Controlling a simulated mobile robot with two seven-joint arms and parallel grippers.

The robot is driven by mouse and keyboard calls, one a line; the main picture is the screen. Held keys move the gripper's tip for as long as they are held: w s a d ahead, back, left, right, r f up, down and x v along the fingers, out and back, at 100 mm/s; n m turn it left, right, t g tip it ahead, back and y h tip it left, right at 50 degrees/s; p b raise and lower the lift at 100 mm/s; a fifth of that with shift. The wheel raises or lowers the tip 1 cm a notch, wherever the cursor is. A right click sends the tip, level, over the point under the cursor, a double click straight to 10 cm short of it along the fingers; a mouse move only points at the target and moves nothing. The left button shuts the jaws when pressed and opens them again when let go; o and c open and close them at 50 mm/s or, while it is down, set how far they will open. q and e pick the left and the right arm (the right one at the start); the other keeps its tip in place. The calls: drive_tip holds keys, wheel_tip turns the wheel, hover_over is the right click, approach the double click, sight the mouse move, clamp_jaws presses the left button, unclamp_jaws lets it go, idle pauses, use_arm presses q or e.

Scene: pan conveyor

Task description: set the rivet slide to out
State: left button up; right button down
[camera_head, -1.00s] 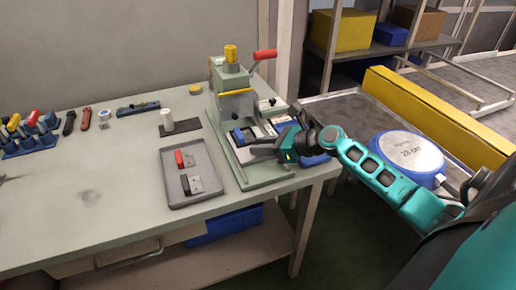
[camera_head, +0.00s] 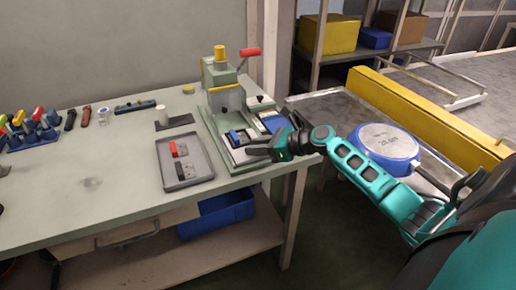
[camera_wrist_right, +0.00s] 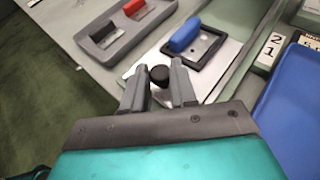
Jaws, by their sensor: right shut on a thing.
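The green press (camera_head: 226,98) stands on the right end of the bench, with a yellow-topped post and a red-handled lever. The rivet slide (camera_wrist_right: 205,82) shows as a pale plate at the press's front, with a dark frame and blue handle (camera_wrist_right: 185,35) on it. Its black knob (camera_wrist_right: 159,75) sits between the fingertips of my right gripper (camera_wrist_right: 160,88). In the head view my right gripper (camera_head: 256,151) is at the front of the press base, shut on the knob, partly hiding the slide. My left gripper is not in view.
A grey tray (camera_head: 172,183) with red-handled and black-handled pieces lies left of the press. A blue tray (camera_head: 272,121) is beside the slide. A blue-rimmed pan (camera_head: 386,142) lies on the conveyor at right. Left of the grey tray, the bench front is mostly clear.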

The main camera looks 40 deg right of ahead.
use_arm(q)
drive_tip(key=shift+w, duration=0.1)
use_arm(e)
drive_tip(key=shift+s+a+f, duration=0.15)
drive_tip(key=shift+s+f, duration=0.05)
drive_tip(key=c, duration=1.4)
unclamp_jaws()
drive_tip(key=o, duration=0.3)
drive_tip(key=shift+s+r, duration=0.1)
drive_tip(key=shift+s, duration=0.05)
drive_tip(key=shift+o, duration=0.8)
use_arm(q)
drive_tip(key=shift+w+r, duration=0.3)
use_arm(e)
drive_tip(key=shift+r, duration=0.15)
